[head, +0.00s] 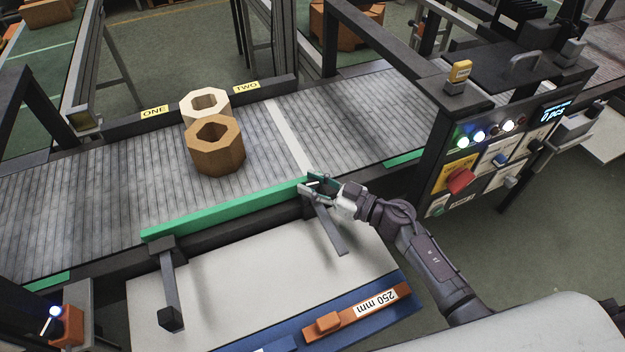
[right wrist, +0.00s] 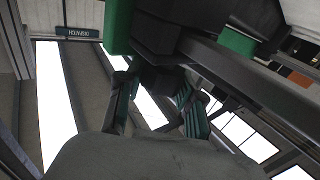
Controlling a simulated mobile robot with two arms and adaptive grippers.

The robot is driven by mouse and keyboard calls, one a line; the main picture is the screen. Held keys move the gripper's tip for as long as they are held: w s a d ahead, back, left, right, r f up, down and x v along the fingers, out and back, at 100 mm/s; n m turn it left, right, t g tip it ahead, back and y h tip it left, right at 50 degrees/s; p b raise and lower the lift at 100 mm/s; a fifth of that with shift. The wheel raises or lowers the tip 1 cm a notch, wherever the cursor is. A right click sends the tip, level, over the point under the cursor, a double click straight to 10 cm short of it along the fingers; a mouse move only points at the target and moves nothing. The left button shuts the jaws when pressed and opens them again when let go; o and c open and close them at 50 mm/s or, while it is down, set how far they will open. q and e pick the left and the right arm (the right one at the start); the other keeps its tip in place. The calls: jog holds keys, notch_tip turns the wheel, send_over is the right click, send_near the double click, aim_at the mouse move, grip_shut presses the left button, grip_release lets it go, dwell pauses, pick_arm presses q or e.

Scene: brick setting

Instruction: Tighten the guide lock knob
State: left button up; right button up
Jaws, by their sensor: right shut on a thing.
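The green guide rail (head: 225,208) runs along the near edge of the conveyor. My right gripper (head: 316,184) is at the rail's right end, above a dark bracket arm (head: 328,230). In the right wrist view my right gripper (right wrist: 155,88) has its two fingers on either side of a dark knob (right wrist: 160,77), shut on it. The fingers mostly hide this knob in the head view. A green block (right wrist: 118,27) shows close by in the wrist view. My left gripper is not in view.
Two hexagonal blocks, one brown (head: 215,150) and one pale (head: 196,103), stand on the conveyor (head: 90,185). A second bracket arm (head: 168,280) ends in a black block (head: 171,318). A blue tray (head: 375,327) holds an orange "250 mm" gauge (head: 365,308). A control panel (head: 490,165) stands right.

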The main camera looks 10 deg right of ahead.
jog(key=m+t+h+p, duration=0.2)
jog(key=shift+r+h+p, duration=0.2)
jog(key=shift+h+p, duration=0.1)
jog(key=shift+p, duration=0.05)
jog(key=shift+f+m+t+h, duration=0.15)
jog(key=shift+m+t+h, duration=0.75)
jog(key=shift+h, duration=0.1)
jog(key=shift+f+m+t+h, duration=0.1)
jog(key=shift+m+t+h, duration=0.3)
jog(key=shift+m+h, duration=0.3)
jog(key=shift+m+t+h, duration=0.5)
jog(key=shift+m+h, duration=0.2)
jog(key=shift+h, duration=0.6)
jog(key=o, duration=1.2)
jog(key=shift+c, duration=0.2)
